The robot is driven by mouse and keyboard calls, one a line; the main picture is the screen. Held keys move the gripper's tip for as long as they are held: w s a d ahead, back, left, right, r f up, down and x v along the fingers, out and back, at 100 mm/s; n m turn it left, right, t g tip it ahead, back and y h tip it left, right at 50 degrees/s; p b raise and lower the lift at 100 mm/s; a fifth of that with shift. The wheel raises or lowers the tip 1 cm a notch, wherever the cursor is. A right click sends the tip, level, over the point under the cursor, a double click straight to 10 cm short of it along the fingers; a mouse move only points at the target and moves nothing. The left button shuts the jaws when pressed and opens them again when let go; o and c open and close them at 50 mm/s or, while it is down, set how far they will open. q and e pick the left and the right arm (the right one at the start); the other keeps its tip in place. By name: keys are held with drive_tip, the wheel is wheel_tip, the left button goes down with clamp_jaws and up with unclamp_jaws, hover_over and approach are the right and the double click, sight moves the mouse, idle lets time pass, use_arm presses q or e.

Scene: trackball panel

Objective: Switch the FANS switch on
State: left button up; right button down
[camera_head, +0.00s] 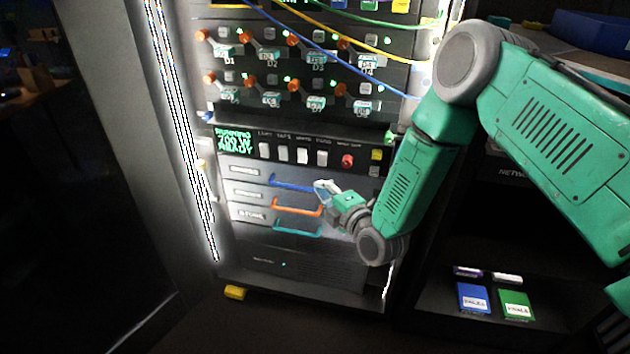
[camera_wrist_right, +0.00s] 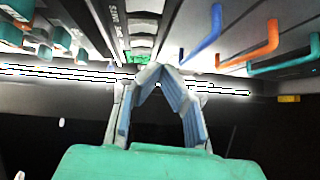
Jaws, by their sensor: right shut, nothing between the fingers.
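A dark switch strip (camera_head: 250,144) runs across the rack above the drawers. It carries several pale rocker switches in a row. The one under the small label that seems to read FANS is the rightmost pale switch (camera_head: 321,158), beside a red button (camera_head: 347,160). The labels are small, and I cannot tell the switch's position. My right gripper (camera_head: 320,187) is shut and empty, below that switch and in front of the drawer handles, apart from the switch. In the right wrist view its fingertips (camera_wrist_right: 155,74) meet, with the strip beyond them. My left gripper is not in view.
Blue (camera_head: 292,187), orange (camera_head: 298,210) and teal (camera_head: 297,231) drawer handles sit close to my right gripper. Above the strip are rows of orange-tipped levers (camera_head: 250,79) and loose cables (camera_head: 330,28). A shelf at right holds blue (camera_head: 473,298) and green (camera_head: 516,304) cases.

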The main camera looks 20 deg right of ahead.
drive_tip(key=s+f+m+g+p, duration=0.2)
drive_tip(key=s+f+m+g, duration=0.25)
drive_tip(key=s, duration=0.55)
drive_tip(key=s+f+m+g+p, duration=0.2)
drive_tip(key=s+f+m+g, duration=0.25)
drive_tip(key=s, duration=0.65)
use_arm(q)
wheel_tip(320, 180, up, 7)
drive_tip(key=p, duration=0.2)
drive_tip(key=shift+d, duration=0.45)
use_arm(e)
drive_tip(key=s+d+m+g+h, duration=0.2)
drive_tip(key=s+m+g, duration=0.5)
drive_tip(key=s, duration=1.1)
drive_tip(key=shift+s+d+f+m+h, duration=0.3)
drive_tip(key=shift+d+f+m, duration=0.25)
drive_tip(key=shift+m, duration=0.75)
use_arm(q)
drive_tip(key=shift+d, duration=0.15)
use_arm(e)
drive_tip(key=shift+d, duration=0.2)
